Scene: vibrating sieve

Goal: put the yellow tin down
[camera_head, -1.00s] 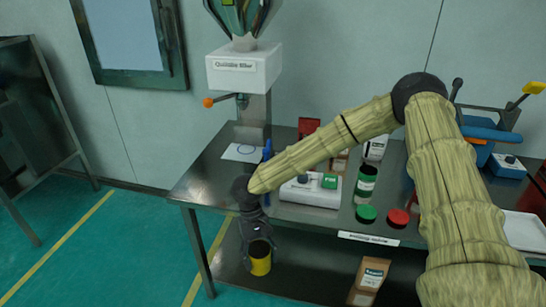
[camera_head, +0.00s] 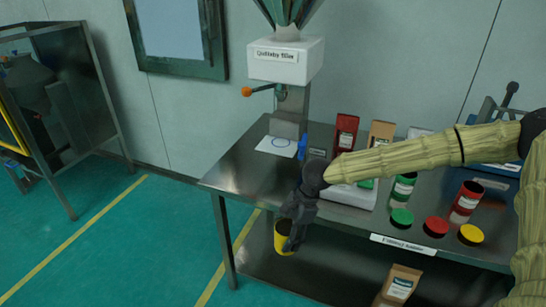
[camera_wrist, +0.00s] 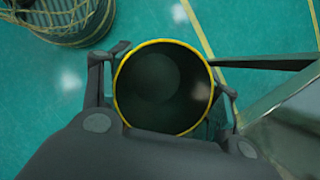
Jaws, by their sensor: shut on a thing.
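The yellow tin (camera_head: 284,240) hangs in front of the steel table's front edge, left of its middle, above the floor. In the wrist view its open mouth (camera_wrist: 163,88) with a yellow rim faces the camera, and the inside is dark and looks empty. My gripper (camera_head: 292,225) points down and is shut on the tin. In the wrist view its fingers (camera_wrist: 165,95) lie on both sides of the tin. Part of the tin is hidden behind the fingers in the head view.
A lower shelf holds a brown pouch (camera_head: 400,287). A dark frame stands left (camera_head: 97,100); floor between is clear.

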